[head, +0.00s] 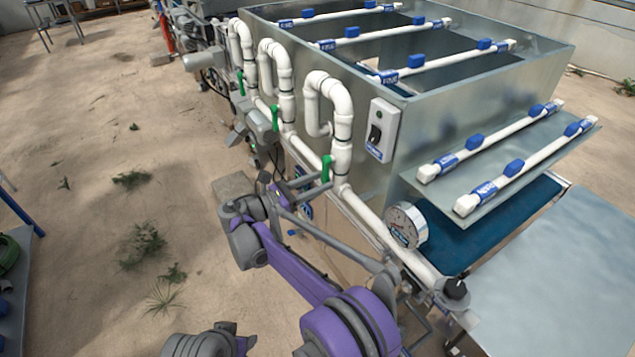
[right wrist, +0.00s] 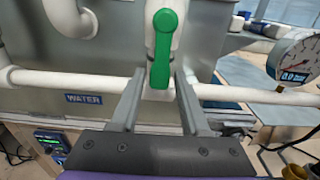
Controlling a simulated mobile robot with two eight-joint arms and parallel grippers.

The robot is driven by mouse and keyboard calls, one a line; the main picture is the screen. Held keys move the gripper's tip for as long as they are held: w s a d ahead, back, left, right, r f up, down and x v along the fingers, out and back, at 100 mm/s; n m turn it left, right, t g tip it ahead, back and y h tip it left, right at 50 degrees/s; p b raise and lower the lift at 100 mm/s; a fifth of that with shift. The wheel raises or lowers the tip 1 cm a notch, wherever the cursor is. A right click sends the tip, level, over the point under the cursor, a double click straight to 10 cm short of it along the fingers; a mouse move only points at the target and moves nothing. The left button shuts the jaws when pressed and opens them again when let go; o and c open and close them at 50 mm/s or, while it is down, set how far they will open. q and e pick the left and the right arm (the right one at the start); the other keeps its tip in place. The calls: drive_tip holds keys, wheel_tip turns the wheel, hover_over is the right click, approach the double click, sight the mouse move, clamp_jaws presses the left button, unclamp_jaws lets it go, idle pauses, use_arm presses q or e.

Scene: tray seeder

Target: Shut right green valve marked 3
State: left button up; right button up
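The right-most green valve handle (head: 326,168) hangs on the vertical white pipe nearest me, at the right end of the row; no number is legible on it. In the right wrist view the green handle (right wrist: 163,48) points straight down along its pipe. My right gripper (head: 303,194) is at this valve, its fingers reaching toward the handle. In the right wrist view its two fingers (right wrist: 160,88) are apart, with the lower part of the handle between them and a gap on each side. Contact cannot be told. My left gripper is not identifiable in these views.
Two more green valves, the middle one (head: 275,117) and the far one (head: 240,82), sit along the pipe. A pressure gauge (head: 404,226) and a switch box (head: 382,130) are to the right. A horizontal white pipe (right wrist: 70,82) runs behind the fingers. Sandy floor lies open at left.

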clamp_jaws()
idle(1.1)
